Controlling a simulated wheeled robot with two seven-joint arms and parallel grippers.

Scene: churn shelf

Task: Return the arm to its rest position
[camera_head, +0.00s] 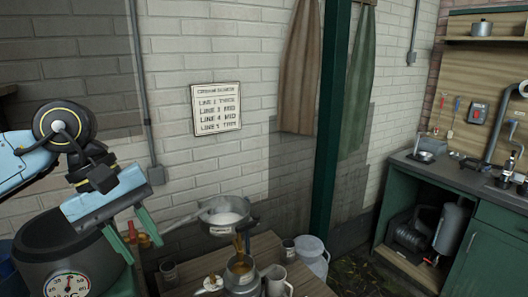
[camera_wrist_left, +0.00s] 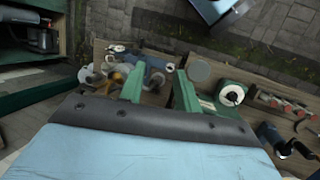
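My left gripper (camera_head: 144,252) hangs from the blue left arm on the left side of the head view, above and beside a large dark pot with a dial. Its two green fingers are apart, with nothing seen held between them. The same open fingers show in the left wrist view (camera_wrist_left: 158,72), with a wooden work surface and small items below them. My right arm and gripper are not seen in the head view.
The dark pot (camera_head: 50,252) stands close under the arm. A pan of white liquid (camera_head: 226,217), a metal jug (camera_head: 240,276) and cups crowd the wooden table (camera_head: 268,246). A green post (camera_head: 330,120) rises behind. A green counter (camera_head: 495,232) stands right.

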